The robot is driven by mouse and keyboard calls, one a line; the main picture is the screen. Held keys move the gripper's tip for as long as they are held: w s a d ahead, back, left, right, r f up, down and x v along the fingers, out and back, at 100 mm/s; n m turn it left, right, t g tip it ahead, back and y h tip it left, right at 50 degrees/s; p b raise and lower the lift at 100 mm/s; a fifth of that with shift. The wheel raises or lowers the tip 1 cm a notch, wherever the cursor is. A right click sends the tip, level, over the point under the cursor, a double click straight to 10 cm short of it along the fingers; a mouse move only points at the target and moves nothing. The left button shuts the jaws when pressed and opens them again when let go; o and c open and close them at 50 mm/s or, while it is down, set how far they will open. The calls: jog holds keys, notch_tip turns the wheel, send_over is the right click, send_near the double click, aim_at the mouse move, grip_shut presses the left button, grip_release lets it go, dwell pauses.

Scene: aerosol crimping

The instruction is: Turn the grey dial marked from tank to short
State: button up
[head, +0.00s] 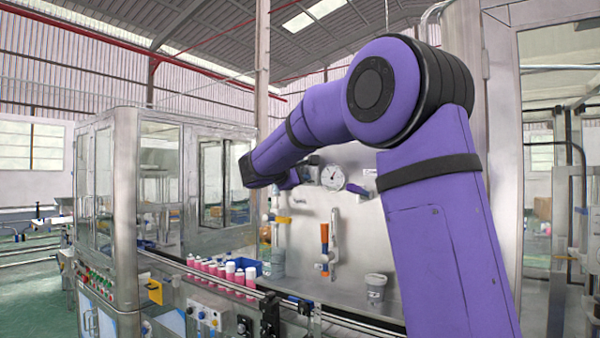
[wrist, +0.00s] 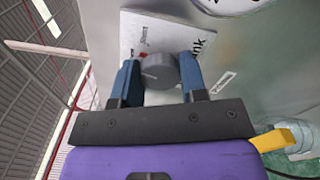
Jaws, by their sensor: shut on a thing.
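The grey dial (wrist: 159,72) sits on a pale panel plate in the wrist view, between the two blue fingers of my gripper (wrist: 161,76). The fingers are closed on its sides. A light mark shows on the dial's left face. Printed words stand on the plate beyond the dial; the right one ends in "nk", the left one is too small to read surely. In the head view my purple arm reaches to the metal back panel (head: 350,226), and its forearm hides most of the gripper and the dial.
A round white gauge (head: 332,177) is on the panel right of my gripper. An orange-handled tool (head: 325,248) hangs below it. A yellow lever (wrist: 275,140) is near my gripper's lower right in the wrist view. Pink cans (head: 228,271) and a grey cup (head: 376,287) stand lower down.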

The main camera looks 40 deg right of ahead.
jog(key=m, duration=0.5)
jog(key=shift+f+m, duration=0.15)
jog(key=shift+m, duration=0.55)
jog(key=o, duration=0.9)
jog(key=v, duration=1)
jog(key=shift+s+a, duration=0.15)
jog(key=shift+a, duration=0.25)
